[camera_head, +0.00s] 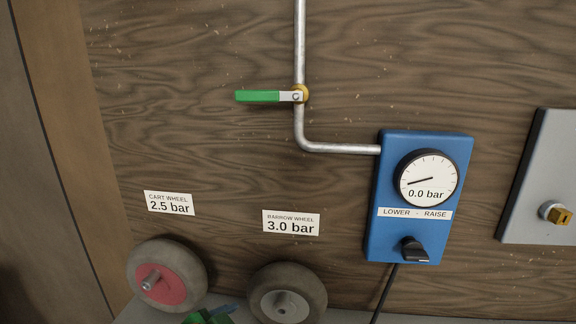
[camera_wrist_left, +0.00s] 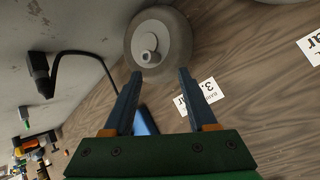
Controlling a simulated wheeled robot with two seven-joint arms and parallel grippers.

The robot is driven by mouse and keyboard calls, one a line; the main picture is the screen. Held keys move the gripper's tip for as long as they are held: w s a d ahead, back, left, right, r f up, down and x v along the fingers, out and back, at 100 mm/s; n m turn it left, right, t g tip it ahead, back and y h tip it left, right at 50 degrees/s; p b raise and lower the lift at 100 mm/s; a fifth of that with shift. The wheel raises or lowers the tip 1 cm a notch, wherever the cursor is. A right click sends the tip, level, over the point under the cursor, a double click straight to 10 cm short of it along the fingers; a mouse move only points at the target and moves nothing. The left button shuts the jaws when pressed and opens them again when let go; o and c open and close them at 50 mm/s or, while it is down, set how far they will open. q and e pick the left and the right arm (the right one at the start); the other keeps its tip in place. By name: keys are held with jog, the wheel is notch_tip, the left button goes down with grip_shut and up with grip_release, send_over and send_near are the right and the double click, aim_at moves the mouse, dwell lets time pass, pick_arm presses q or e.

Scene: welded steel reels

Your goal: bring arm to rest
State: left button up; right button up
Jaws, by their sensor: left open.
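My left gripper (camera_head: 222,311) shows only in part at the bottom edge of the head view, as a green body with a bluish finger between the two wheels. In the left wrist view its two dark blue fingers (camera_wrist_left: 159,75) stand apart with nothing held between them. The grey-hubbed wheel (camera_wrist_left: 158,45) lies beyond the fingertips there; whether they touch it I cannot tell. My right arm is not in view.
The red-hubbed wheel (camera_head: 167,274) and grey-hubbed wheel (camera_head: 287,294) stand against the wooden wall. A blue gauge box (camera_head: 383,190) reading 0.0 bar, a pipe (camera_head: 299,50) with a green lever (camera_head: 258,96), and a grey box (camera_head: 545,180) are on the wall.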

pick_arm(q)
jog(key=s+a+f+n+g+y, duration=0.2)
jog(key=s+a+f+n+g, duration=0.15)
jog(key=s+f, duration=0.65)
jog(key=s+a+f+n+g+y, duration=0.1)
jog(key=s+a+f+n+g, duration=0.3)
jog(key=s+f, duration=0.7)
notch_tip(320, 180, down, 16)
jog(key=s+b, duration=0.1)
jog(key=s+a+f+g+b, duration=0.1)
jog(key=s+a+f, duration=0.1)
jog(key=s+f, duration=1)
jog(key=shift+s+a, duration=0.35)
jog(key=shift+s, duration=0.05)
jog(key=shift+g, duration=0.25)
